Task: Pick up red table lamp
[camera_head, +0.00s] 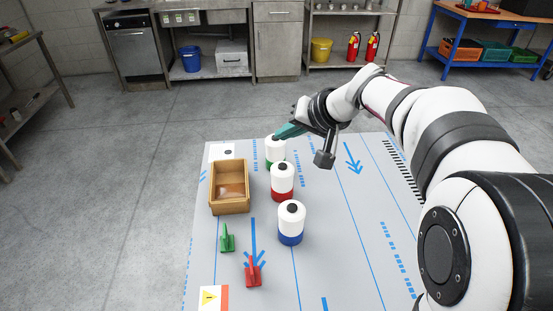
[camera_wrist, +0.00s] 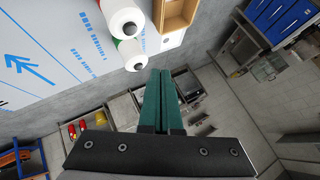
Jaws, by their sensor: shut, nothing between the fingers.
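The red table lamp (camera_head: 282,181) stands upright on the table, a white cylinder with a dark spot on top and a red base. It also shows at the top of the wrist view (camera_wrist: 118,14). A matching green-based lamp (camera_head: 275,150) stands behind it, and a blue-based lamp (camera_head: 291,222) stands in front of it. My gripper (camera_head: 279,136) is shut and empty, its teal fingers by the top of the green-based lamp; whether they touch cannot be told. In the wrist view the shut fingertips (camera_wrist: 160,72) are beside the green-based lamp (camera_wrist: 131,52), apart from the red lamp.
An open wooden box (camera_head: 229,208) sits left of the lamps. A small green object (camera_head: 227,239) and a small red object (camera_head: 253,272) lie near the front. The table's right half (camera_head: 340,230) is clear. Shelves and cabinets stand far behind.

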